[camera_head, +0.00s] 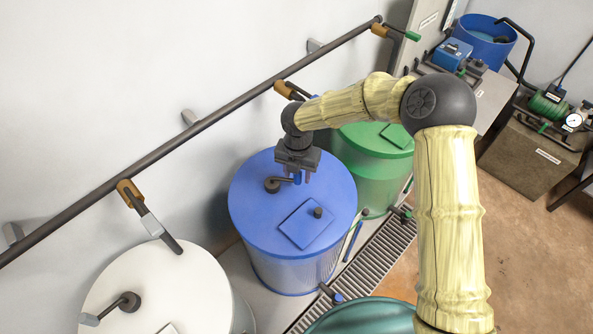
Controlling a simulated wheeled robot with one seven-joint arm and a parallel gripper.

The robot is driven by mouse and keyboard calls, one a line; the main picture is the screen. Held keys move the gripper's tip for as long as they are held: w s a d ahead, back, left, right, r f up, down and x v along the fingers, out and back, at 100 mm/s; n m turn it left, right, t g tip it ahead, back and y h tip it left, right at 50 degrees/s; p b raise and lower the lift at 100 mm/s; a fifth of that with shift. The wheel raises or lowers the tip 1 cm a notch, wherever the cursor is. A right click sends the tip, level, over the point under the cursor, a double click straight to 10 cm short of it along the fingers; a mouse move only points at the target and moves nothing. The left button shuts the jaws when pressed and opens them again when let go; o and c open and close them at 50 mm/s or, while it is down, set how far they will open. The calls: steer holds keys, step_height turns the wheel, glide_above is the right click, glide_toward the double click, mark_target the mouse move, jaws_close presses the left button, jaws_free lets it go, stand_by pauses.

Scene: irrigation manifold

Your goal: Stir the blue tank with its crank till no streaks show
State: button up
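The blue tank (247,213) stands upright in the middle of the camera_head view with its lid on. Its dark crank (272,185) sits at the back left of the lid, with its arm pointing right. My gripper (296,178) points down at the outer end of the crank arm. A small blue piece, perhaps the crank's handle, shows at the fingers. I cannot tell whether the fingers are closed on it. A square hatch (300,226) with a dark knob lies shut on the front of the lid. The liquid inside is hidden, so streaks cannot be judged.
A white tank (180,275) with its own crank stands front left, a green tank (375,180) behind right. A dark pipe (230,112) with valves runs along the wall. A floor grate (375,258) lies right of the blue tank. Open brown floor (535,240) is at right.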

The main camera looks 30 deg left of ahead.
steer(key=shift+r, duration=0.15)
steer(key=shift+w+r, duration=0.1)
steer(key=shift+r, duration=0.2)
step_height(320, 180, up, 16)
steer(key=b, duration=0.4)
steer(key=shift+r+b, duration=0.25)
steer(key=shift+b, duration=0.05)
steer(key=shift+d, duration=0.1)
